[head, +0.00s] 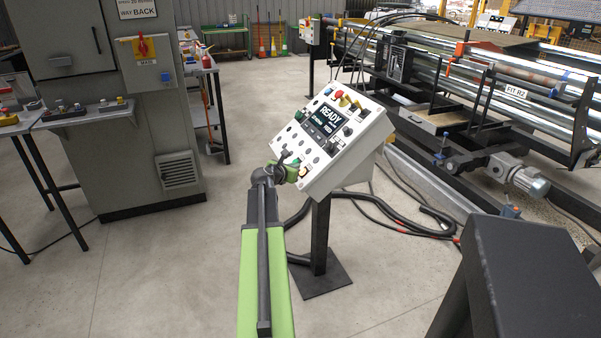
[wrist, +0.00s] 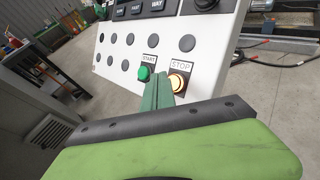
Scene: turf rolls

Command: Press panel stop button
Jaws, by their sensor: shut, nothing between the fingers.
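The control panel (head: 318,160) is a tilted white box on a dark post, with a screen reading READY. In the wrist view, its STOP button (wrist: 177,84) is lit whitish orange under a STOP label. The green START button (wrist: 144,73) sits to its left. My gripper (wrist: 160,76) is shut and empty, its green fingers in front of the panel's lower part, between the two buttons and close to STOP's left edge. Whether the tips touch the panel I cannot tell. In the head view, my gripper (head: 293,172) is at the panel's lower left.
A grey cabinet (head: 105,100) stands at the left beside small tables. A roller machine (head: 480,90) fills the right, with a motor (head: 525,178) low on it. Black hoses (head: 390,222) lie on the floor around the panel's post. The floor at the front left is clear.

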